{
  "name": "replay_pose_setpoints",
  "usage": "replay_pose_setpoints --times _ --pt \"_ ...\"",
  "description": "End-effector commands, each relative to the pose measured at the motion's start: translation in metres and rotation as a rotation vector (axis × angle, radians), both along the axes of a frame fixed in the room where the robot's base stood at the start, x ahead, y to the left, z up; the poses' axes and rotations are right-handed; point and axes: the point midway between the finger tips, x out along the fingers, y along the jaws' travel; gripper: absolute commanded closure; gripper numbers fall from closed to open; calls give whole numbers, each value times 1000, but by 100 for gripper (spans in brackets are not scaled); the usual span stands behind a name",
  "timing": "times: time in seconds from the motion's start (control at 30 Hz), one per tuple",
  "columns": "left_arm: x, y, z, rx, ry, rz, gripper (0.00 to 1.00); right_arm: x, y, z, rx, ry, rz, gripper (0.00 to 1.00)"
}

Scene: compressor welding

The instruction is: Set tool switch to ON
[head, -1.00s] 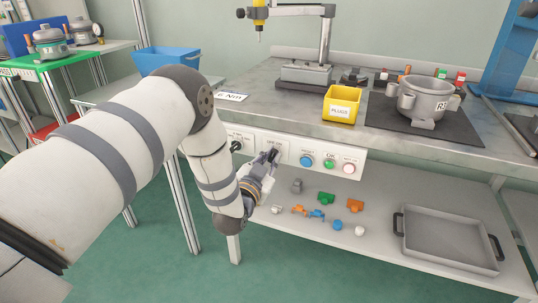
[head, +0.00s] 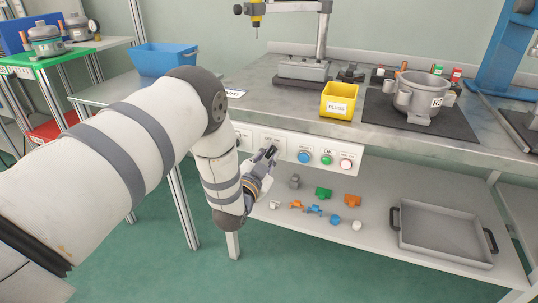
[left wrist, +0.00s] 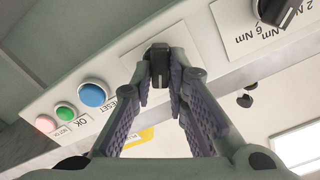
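The tool switch (left wrist: 158,62) is a dark knob on the white control panel (left wrist: 215,75) along the front of the workbench. In the left wrist view it stands between the two fingertips of my left gripper (left wrist: 160,80), which close in on both its sides and appear to touch it. The head view shows my left gripper (head: 268,156) at the panel, left of the buttons, with its fingers hiding most of the switch. My right gripper is not in view.
Blue (head: 304,157), green (head: 326,159) and red (head: 346,164) buttons sit right of the switch. A torque dial (left wrist: 280,12) is on its other side. A yellow bin (head: 339,101) and grey compressor pot (head: 420,95) stand on the bench. Loose parts and a tray (head: 440,235) lie on the shelf below.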

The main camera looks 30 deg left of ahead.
Motion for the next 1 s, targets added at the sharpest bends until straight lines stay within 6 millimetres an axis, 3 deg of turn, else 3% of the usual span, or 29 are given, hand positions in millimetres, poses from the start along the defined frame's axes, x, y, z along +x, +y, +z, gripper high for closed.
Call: replay_pose_setpoints --times 0.07,0.4,0.8,1.0 --pt "0 0 -1 0 1 1 67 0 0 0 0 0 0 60" --pt "-5 -1 -1 -1 2 0 67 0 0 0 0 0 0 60" --pt "-99 -24 -1 -1 6 0 67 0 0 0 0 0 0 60" --pt "-117 -28 0 0 1 0 67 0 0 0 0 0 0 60"
